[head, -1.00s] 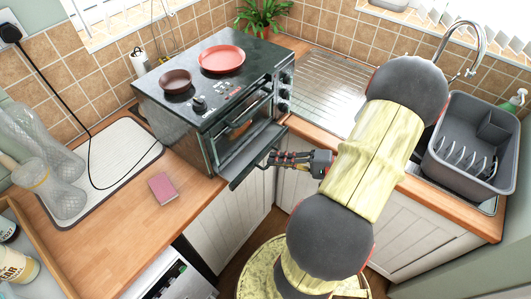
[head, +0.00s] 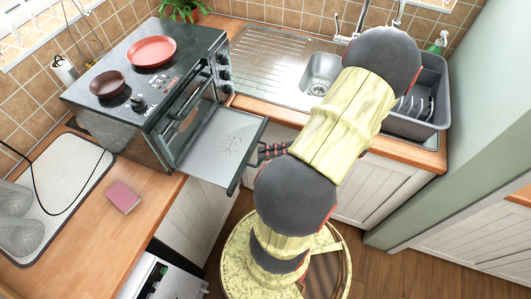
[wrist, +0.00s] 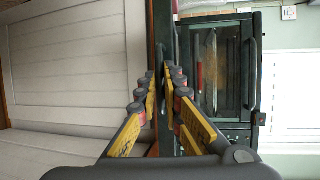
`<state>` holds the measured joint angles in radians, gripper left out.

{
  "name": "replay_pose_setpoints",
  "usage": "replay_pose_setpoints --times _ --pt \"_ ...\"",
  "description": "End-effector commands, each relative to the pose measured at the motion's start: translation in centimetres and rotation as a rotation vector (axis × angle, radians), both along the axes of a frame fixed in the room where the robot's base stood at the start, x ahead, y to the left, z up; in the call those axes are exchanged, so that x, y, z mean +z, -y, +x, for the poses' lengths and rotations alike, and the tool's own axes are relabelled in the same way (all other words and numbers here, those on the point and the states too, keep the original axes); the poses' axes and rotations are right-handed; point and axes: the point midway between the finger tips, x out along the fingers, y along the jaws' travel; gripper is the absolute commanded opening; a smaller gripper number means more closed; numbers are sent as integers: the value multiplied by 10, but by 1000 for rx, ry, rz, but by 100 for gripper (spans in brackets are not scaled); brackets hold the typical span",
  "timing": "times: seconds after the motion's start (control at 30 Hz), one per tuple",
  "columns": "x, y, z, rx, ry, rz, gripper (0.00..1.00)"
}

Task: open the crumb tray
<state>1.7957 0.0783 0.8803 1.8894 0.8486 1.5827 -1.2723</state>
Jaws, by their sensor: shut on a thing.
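The crumb tray (head: 222,143) is pulled well out from the bottom of the black toaster oven (head: 160,85). Its flat grey surface shows with dark specks on it, and its dark front edge is towards me. My gripper (head: 268,152) is at that front edge, partly hidden behind my arm. In the wrist view the two fingers of my gripper (wrist: 160,88) close on the tray's dark front edge, which runs up the picture between them. The exact contact is hard to see.
A red plate (head: 152,51) and a small brown bowl (head: 107,84) stand on the oven. A pink book (head: 123,197) lies on the wooden counter. The sink (head: 322,72) and a grey dish rack (head: 425,105) are to the right. Floor in front is clear.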

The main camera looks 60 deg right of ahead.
Motion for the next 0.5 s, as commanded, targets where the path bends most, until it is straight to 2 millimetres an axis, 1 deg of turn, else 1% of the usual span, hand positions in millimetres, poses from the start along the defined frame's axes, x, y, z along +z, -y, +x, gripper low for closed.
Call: replay_pose_setpoints --times 0.07,0.1,0.4,0.5 --pt "-1 0 0 0 -3 -1 0" --pt "-1 0 0 0 -3 -1 10" --pt "-1 0 0 0 -1 0 27" --pt "0 0 0 0 -1 0 27"
